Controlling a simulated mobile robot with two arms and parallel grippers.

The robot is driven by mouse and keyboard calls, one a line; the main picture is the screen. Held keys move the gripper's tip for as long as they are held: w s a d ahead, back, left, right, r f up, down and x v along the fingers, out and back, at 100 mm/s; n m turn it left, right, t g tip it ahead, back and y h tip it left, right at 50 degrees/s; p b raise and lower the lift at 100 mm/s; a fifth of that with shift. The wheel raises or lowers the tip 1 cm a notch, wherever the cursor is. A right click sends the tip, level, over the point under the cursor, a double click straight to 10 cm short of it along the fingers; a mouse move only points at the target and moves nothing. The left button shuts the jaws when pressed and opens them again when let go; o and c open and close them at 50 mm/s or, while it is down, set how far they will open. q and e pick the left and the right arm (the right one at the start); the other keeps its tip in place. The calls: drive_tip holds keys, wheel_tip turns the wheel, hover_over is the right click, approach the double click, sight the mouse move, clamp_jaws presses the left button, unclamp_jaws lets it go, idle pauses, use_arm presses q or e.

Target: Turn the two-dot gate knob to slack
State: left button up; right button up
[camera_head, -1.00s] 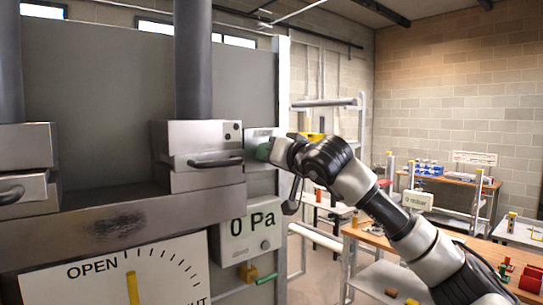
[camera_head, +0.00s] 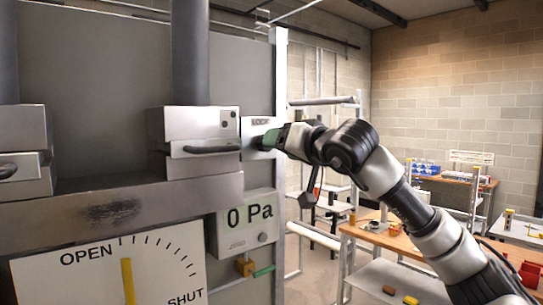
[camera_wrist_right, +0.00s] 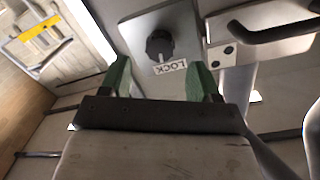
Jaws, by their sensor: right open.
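In the head view my right gripper (camera_head: 272,139) covers the knob. My left gripper is not in view.
Below the gate box is a 0 Pa display (camera_head: 249,218), with a yellow and green valve (camera_head: 252,268) under it. An OPEN–SHUT dial (camera_head: 110,275) is at the lower left. Workbenches and shelving stand at the right, behind my right arm.

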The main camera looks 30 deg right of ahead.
drive_tip(key=s+b, duration=0.1)
drive_tip(key=s, duration=0.4)
drive_tip(key=shift+s+d+r+b, duration=0.1)
drive_tip(key=shift+s+d+b, duration=0.05)
drive_tip(key=shift+b, duration=0.15)
